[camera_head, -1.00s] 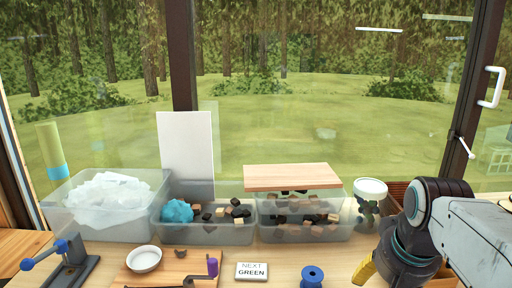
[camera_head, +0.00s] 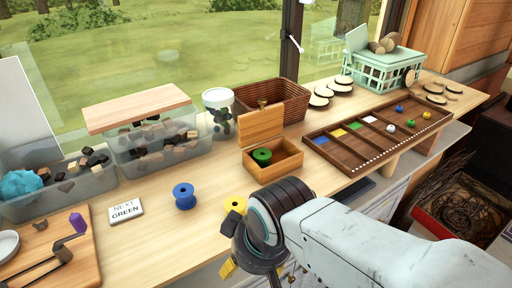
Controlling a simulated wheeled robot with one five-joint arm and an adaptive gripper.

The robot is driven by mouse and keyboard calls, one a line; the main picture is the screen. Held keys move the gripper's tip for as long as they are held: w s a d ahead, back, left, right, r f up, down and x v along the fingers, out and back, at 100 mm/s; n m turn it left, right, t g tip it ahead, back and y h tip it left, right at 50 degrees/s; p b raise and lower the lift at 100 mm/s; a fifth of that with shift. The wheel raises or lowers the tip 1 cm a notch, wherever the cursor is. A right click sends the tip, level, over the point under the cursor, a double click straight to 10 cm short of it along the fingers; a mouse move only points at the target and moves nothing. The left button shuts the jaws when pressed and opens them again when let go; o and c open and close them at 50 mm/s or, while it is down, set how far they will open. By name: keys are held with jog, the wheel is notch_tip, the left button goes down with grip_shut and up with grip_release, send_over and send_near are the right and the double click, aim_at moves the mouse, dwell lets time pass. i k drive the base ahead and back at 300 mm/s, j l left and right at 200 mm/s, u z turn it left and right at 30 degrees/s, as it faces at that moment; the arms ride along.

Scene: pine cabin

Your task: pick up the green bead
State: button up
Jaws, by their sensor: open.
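The green bead (camera_head: 411,123) is small and round and lies in the right part of a long dark wooden tray (camera_head: 318,152) on the table at the right. A blue bead (camera_head: 398,108), a white bead (camera_head: 390,128) and a yellow bead (camera_head: 427,115) lie around it, apart from it. My gripper (camera_head: 229,262) is at the lower middle, well to the left of the tray and nearer to me. It is open, with its yellow fingers partly hidden by my wrist. I see nothing held in it.
An open wooden box (camera_head: 272,172) with a green spool (camera_head: 262,156) stands left of the tray. A blue spool (camera_head: 184,196) and a sign reading GREEN (camera_head: 126,211) are farther left. A wicker basket (camera_head: 285,101) and mint crate (camera_head: 378,72) stand behind.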

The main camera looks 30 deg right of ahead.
aim_at(411, 123)
jog(key=z, duration=2.15)
